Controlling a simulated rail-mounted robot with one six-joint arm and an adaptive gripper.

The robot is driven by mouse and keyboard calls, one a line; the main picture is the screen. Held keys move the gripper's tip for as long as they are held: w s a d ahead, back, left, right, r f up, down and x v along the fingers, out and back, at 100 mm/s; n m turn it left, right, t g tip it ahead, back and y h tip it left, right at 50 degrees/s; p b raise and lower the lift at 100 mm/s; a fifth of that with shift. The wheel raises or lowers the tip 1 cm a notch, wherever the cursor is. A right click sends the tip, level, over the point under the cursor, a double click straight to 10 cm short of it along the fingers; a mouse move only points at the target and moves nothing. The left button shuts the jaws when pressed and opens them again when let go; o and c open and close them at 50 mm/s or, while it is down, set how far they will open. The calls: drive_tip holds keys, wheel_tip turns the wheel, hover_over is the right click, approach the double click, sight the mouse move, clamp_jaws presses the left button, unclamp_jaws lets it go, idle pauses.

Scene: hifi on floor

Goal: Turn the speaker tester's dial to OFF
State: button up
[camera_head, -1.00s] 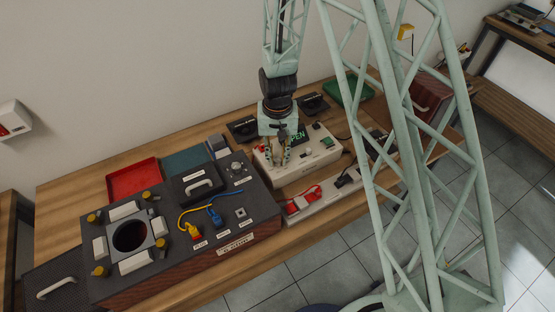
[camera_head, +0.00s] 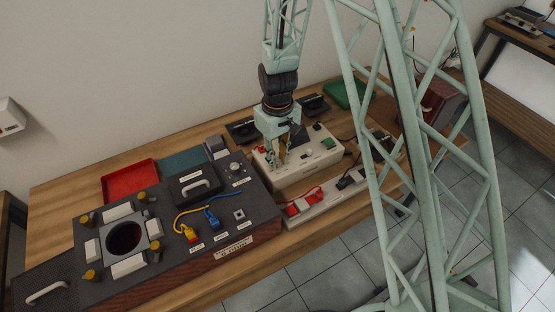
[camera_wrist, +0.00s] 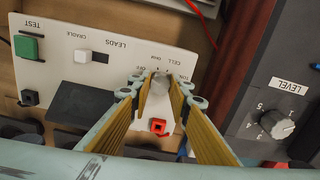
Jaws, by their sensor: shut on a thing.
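The speaker tester is a cream box (camera_head: 316,157) on the wooden bench. Its panel (camera_wrist: 60,62) in the wrist view carries labels including TEST, LEADS, CELL, OHM and OFF. My gripper (camera_wrist: 160,92) points down at the panel, with its two yellow-lined fingers closed on either side of the small grey dial (camera_wrist: 159,80). In the head view, my gripper (camera_head: 276,160) is at the tester's left end and hides the dial. The fingers partly cover the dial, and I cannot tell where its pointer aims. The tester's display (camera_head: 298,138) looks dark.
A red socket (camera_wrist: 158,126) sits close by the fingers. A dark unit with a LEVEL knob (camera_wrist: 277,124) stands beside the tester. A large black console (camera_head: 165,235) fills the bench's left side. A grey strip with red leads (camera_head: 310,205) lies in front.

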sight(278, 161)
idle(0.3)
drive_tip(key=o, duration=0.9)
drive_tip(key=shift+r, duration=0.25)
drive_tip(key=shift+r, duration=5.75)
drive_tip(key=shift+r, duration=0.1)
